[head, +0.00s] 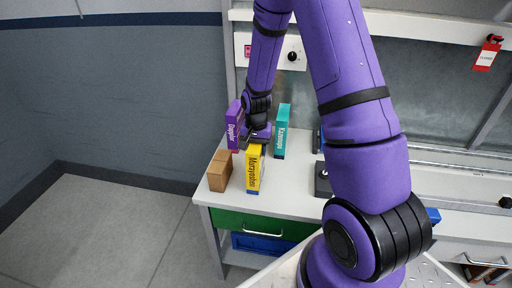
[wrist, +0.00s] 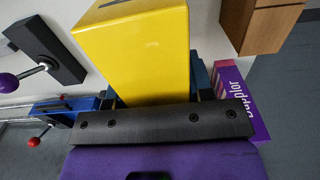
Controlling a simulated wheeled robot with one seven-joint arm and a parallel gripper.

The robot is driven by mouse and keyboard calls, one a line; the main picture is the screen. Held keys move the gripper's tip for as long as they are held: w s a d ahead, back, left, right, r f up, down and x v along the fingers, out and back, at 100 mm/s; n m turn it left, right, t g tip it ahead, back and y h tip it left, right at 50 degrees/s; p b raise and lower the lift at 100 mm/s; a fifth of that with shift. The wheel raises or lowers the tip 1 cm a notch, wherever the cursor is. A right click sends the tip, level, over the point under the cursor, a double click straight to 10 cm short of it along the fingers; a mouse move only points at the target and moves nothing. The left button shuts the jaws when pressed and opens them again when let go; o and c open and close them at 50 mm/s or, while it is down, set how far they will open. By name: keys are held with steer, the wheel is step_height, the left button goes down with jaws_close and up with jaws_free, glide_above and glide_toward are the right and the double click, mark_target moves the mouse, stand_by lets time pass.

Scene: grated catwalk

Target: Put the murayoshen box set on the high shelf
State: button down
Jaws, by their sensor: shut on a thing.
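A purple box (head: 234,126) and a brown box (head: 219,171) stand close on the left, a teal box (head: 282,132) behind right. Dark blocks with knobbed levers (wrist: 42,48) stand nearby. A red-and-white tag (head: 487,54) hangs at the upper right. The floor at left is clear.

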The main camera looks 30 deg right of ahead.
steer(key=shift+f, duration=0.1)
steer(key=c, duration=0.9)
jaws_free()
steer(key=o, duration=0.4)
